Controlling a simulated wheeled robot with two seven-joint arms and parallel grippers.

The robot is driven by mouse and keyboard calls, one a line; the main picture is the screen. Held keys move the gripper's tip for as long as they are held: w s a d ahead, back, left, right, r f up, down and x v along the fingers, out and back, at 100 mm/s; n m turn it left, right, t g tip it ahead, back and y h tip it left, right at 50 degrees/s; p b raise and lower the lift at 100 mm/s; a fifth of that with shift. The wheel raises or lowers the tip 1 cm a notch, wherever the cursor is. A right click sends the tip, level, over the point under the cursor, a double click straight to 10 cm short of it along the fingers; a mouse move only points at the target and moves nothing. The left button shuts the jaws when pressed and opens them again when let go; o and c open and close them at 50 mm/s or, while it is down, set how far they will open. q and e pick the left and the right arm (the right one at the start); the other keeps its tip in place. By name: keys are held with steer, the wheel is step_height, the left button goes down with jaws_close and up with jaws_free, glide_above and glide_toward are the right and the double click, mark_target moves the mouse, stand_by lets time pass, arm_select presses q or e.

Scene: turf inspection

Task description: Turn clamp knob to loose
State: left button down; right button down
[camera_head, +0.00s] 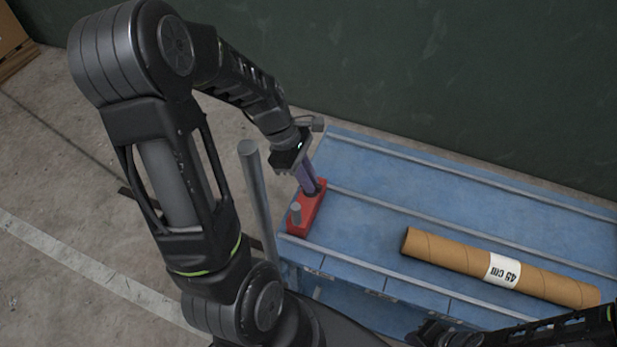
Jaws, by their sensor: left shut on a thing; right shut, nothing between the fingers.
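A red clamp block (312,207) sits at the left end of the blue bench, with a short grey peg (295,213) at its near end. My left gripper (313,190) reaches down from above to the far part of the block. Its fingers are shut on the clamp knob, which they mostly hide, so I cannot read the knob's setting. My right gripper (432,333) is at the bottom edge, right of centre, low in front of the bench. It is shut and empty, away from the clamp.
The blue bench (390,170) has raised grey rails along it. A cardboard tube (450,251) labelled "45 cm" lies on it to the right. A grey upright post (257,195) stands left of the clamp. A dark green wall (400,70) runs behind. Concrete floor is open at left.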

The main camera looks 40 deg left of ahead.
arm_select(q)
steer(key=shift+m, duration=0.4)
steer(key=m+g+p, duration=0.1)
steer(key=m, duration=0.1)
steer(key=m+g+p, duration=0.1)
steer(key=m, duration=0.1)
steer(key=shift+w+r, duration=0.1)
steer(key=shift+w, duration=0.1)
steer(key=m+g+p, duration=0.1)
steer(key=m, duration=0.2)
steer(key=m+g, duration=0.1)
steer(key=m, duration=0.2)
steer(key=shift+w+m+y+p, duration=0.15)
steer(key=shift+m+y+p, duration=0.25)
steer(key=m+y, duration=0.1)
steer(key=m, duration=0.2)
steer(key=m+g+y+p, duration=0.1)
steer(key=m, duration=0.2)
steer(key=shift+w+d+g, duration=0.1)
steer(key=shift+d+g, duration=0.1)
steer(key=shift+g, duration=0.1)
steer(key=m+y, duration=0.1)
steer(key=m, duration=0.2)
steer(key=m+y, duration=0.1)
steer(key=m, duration=0.2)
steer(key=shift+d+m+y, duration=0.15)
steer(key=shift+m+y, duration=0.15)
steer(key=c, duration=1.5)
jaws_free()
